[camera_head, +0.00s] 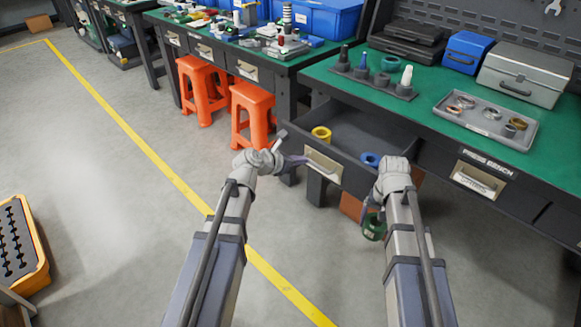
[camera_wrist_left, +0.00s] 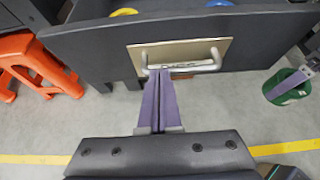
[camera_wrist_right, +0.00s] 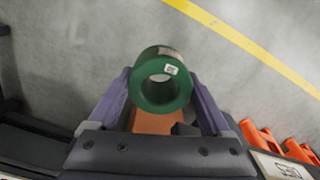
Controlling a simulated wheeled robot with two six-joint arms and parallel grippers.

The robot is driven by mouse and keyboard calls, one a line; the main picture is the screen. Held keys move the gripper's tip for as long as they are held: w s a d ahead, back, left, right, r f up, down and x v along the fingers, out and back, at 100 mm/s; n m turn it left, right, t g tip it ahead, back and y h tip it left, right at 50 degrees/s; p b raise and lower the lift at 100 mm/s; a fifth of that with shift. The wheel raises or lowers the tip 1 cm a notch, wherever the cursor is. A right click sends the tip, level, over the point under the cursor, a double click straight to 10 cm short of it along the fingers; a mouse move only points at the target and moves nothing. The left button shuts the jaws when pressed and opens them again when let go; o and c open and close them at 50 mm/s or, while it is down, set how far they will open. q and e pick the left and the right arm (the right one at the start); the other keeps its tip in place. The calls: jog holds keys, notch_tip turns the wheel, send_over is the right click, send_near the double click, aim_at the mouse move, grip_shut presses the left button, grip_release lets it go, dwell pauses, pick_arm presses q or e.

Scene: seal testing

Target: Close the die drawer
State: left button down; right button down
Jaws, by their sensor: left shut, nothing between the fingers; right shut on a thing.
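The die drawer (camera_head: 352,126) is pulled open from the green-topped bench. A yellow ring (camera_head: 321,133) and a blue ring (camera_head: 370,159) lie inside it. Its front (camera_wrist_left: 90,52) carries a pale plate with a metal bar handle (camera_wrist_left: 205,66). My left gripper (camera_head: 303,160) is shut and empty, its fingertips (camera_wrist_left: 159,74) at the left end of the handle; whether they touch it is unclear. My right gripper (camera_wrist_right: 162,88) is shut on a green hollow die (camera_wrist_right: 160,80), which also shows in the head view (camera_head: 374,228), below and in front of the drawer's right end.
The bench top holds a dark rack of dies (camera_head: 372,82), a grey tray of rings (camera_head: 487,118), a grey toolbox (camera_head: 523,73) and a blue box (camera_head: 467,52). A second drawer (camera_head: 476,180) to the right is shut. Orange stools (camera_head: 253,112) stand left of the open drawer.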

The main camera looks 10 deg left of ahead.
aim_at(316, 153)
pick_arm(q)
jog(key=shift+w+d, duration=0.8)
jog(key=shift+w, duration=0.35)
jog(key=shift+w+d+f, duration=0.1)
jog(key=shift+w+d, duration=0.4)
jog(key=shift+w, duration=0.1)
pick_arm(e)
jog(key=shift+f, duration=0.1)
pick_arm(q)
jog(key=w+d, duration=0.5)
jog(key=w, duration=0.3)
jog(key=w+d, duration=0.6)
jog(key=w, duration=0.2)
jog(key=w+d, duration=0.6)
jog(key=w, duration=0.2)
jog(key=shift+d, duration=0.15)
jog(key=shift+w+d, duration=0.15)
pick_arm(e)
jog(key=shift+a, duration=0.1)
